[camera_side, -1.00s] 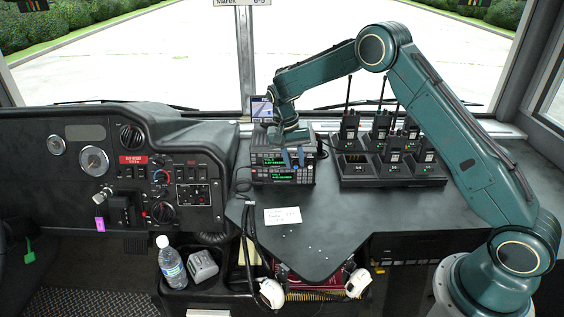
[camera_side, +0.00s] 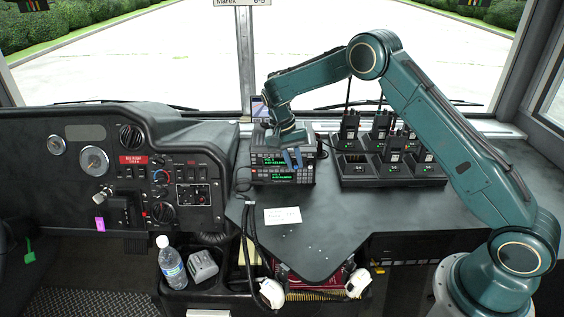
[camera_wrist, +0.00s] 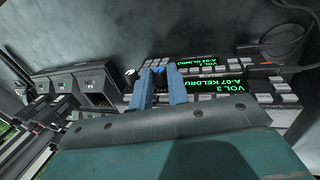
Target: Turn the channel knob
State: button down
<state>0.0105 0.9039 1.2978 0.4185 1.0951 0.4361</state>
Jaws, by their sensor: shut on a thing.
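Two stacked black radios with green displays sit on the dark counter, seen as a radio stack (camera_side: 264,178) in the side view. The displays (camera_wrist: 225,86) also show in the wrist view, reading VOL 3 with channel text. My gripper (camera_side: 293,160) is at the right part of the stack's front, blue fingers pointing down. In the wrist view my gripper (camera_wrist: 160,76) has its fingers on either side of a small dark knob (camera_wrist: 158,70), closed on it. The fingers hide much of it. A second knob (camera_wrist: 130,75) stands just left of the fingers.
A rack of handheld radios (camera_side: 392,180) stands close to the right of the stack. A paper note (camera_side: 282,215) lies in front on mostly clear counter. A cable (camera_wrist: 290,45) runs beside the radios. The dashboard (camera_side: 140,165) is at left.

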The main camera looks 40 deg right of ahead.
jog(key=shift+g+h, duration=0.3)
jog(key=c, duration=1.6)
grip_release()
jog(key=shift+d+t+y, duration=0.15)
jog(key=shift+t+y, duration=0.35)
jog(key=shift+r, duration=0.2)
jog(key=shift+v, duration=6.7)
jog(key=shift+s+d+r+n+t+h, duration=0.15)
jog(key=shift+s+r+n+t, duration=0.5)
jog(key=shift+s+r, duration=1.75)
jog(key=shift+s+d+r+n+t+h, duration=0.15)
jog(key=shift+s+r+n+t, duration=0.45)
jog(key=shift+s+r, duration=1.8)
jog(key=shift+s+d+r+n+t, duration=0.3)
jog(key=shift+s+r+n, duration=0.55)
jog(key=shift+s+r, duration=1.55)
